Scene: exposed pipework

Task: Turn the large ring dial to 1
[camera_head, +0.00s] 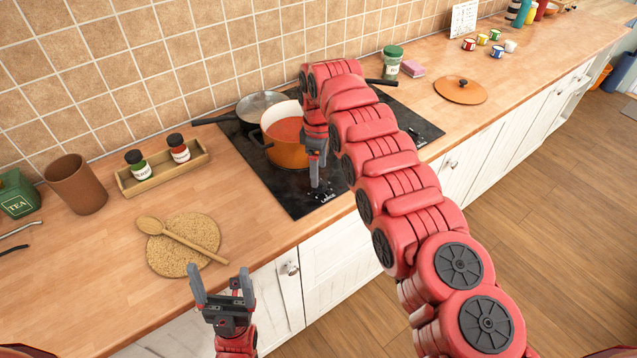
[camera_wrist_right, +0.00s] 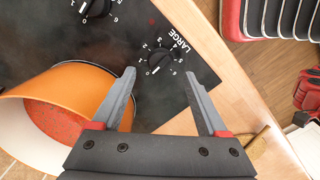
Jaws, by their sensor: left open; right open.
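The large ring dial (camera_wrist_right: 159,60) is a black knob on the dark hob, marked LARGE, with numbers around it. Its white pointer line faces the lower left in the right wrist view, near the 0 mark. My right gripper (camera_wrist_right: 165,85) is open, its two fingers apart and pointing at the dial with nothing between them. In the head view my right gripper (camera_head: 317,178) hangs over the hob's front edge by the dials, pointing down. My left gripper (camera_head: 222,280) is open and empty in front of the counter edge.
An orange pot (camera_head: 284,150) of red sauce stands close behind my right gripper. A second knob (camera_wrist_right: 95,8) is beside the dial. A pan (camera_head: 262,104) is at the back of the hob (camera_head: 262,172). A wooden spoon (camera_head: 180,238) lies on a cork mat (camera_head: 165,262).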

